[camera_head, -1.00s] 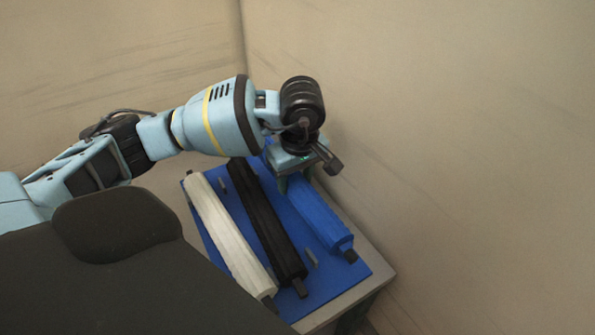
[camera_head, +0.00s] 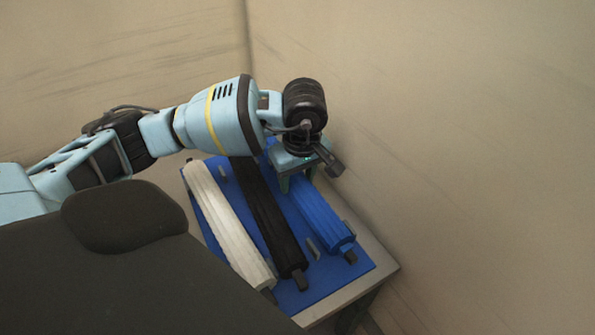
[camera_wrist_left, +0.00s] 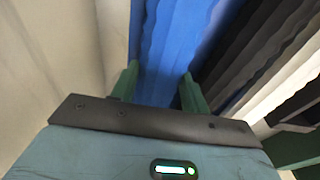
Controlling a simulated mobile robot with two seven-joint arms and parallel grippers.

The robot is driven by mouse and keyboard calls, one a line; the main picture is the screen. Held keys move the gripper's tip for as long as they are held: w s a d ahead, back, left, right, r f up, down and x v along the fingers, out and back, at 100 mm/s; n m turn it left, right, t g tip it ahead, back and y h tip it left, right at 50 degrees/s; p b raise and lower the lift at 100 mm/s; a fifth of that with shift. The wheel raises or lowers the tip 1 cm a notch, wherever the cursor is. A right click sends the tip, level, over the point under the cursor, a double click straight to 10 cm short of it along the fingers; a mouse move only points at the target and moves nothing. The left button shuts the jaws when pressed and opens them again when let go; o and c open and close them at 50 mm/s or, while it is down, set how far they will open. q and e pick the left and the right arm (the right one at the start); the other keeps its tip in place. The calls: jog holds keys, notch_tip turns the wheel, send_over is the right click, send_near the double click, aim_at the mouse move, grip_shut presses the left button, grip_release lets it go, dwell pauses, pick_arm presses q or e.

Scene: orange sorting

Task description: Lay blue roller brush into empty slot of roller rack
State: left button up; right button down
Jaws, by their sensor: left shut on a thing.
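The blue roller brush (camera_head: 322,218) lies along the right side of the blue roller rack (camera_head: 322,284), beside the black roller. My left gripper (camera_head: 292,180) is over its far part and is shut on it. In the left wrist view the blue roller brush (camera_wrist_left: 172,50) runs between the two green fingers of the left gripper (camera_wrist_left: 160,92). The gripper and wrist hide the brush's far end in the head view. I cannot tell whether the brush rests fully in its slot. My right gripper is not in view.
A black roller (camera_head: 270,225) lies in the middle of the rack and a white roller (camera_head: 228,222) on its left. The rack sits on a grey table (camera_head: 375,275) close to beige walls (camera_head: 440,130). A dark rounded shape (camera_head: 125,220) covers the lower left.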

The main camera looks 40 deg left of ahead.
pick_arm(q)
jog(key=shift+f, duration=0.25)
dwell(0.4)
jog(key=o, duration=1)
jog(key=r, duration=0.5)
jog(key=d+r, duration=0.1)
jog(key=r, duration=0.1)
jog(key=shift+s+r, duration=0.2)
jog(key=shift+r, duration=0.2)
jog(key=shift+f, duration=0.1)
